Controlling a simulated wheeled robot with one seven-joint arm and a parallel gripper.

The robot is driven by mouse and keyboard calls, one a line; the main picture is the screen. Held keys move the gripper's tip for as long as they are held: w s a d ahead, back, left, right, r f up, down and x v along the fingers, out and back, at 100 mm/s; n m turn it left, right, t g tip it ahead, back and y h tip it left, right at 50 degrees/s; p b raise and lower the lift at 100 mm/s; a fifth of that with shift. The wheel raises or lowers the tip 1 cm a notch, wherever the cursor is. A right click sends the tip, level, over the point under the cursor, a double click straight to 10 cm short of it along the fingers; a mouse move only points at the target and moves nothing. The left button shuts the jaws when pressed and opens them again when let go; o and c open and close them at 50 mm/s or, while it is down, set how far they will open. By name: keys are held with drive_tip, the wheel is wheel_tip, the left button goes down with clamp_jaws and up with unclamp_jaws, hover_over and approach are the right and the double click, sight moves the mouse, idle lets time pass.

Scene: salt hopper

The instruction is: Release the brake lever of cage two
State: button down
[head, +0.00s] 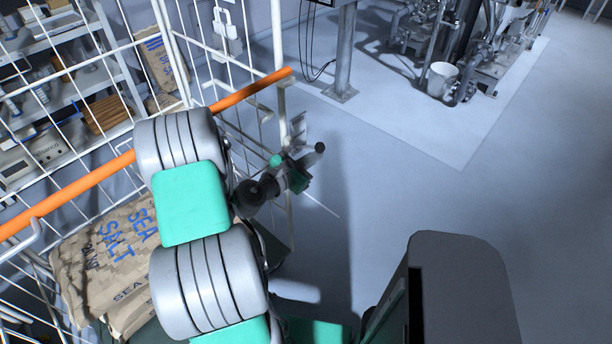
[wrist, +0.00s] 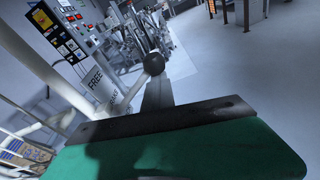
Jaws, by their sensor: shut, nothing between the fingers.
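A brake lever with a dark ball knob (wrist: 154,64) shows just beyond my fingers in the wrist view. Its pale rod slants down and left from the knob. Beside it is a white plate (wrist: 97,78) reading FREE, with a second, partly hidden word below. In the head view the dark knob (head: 320,147) and the plate (head: 298,128) are at the right end of a white wire cage (head: 285,115). My gripper (head: 303,166) is shut and empty, close to the knob. I cannot tell whether they touch.
An orange bar (head: 85,187) runs along the cage, with my arm crossing it. Sea salt sacks (head: 115,255) lie inside. A shelf (head: 75,68) stands behind. Open floor (head: 410,190) lies right of the lever. A post (head: 344,55) and machinery (head: 480,60) stand farther back.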

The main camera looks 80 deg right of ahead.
drive_tip(key=shift+w+d+r, duration=0.1)
drive_tip(key=shift+d+r, duration=0.05)
drive_tip(key=shift+r, duration=0.25)
drive_tip(key=shift+f, duration=0.15)
wheel_tip(320, 180, down, 5)
drive_tip(key=b, duration=0.3)
drive_tip(key=v, duration=0.9)
drive_tip(key=shift+w+r, duration=0.25)
drive_tip(key=shift+r, duration=0.1)
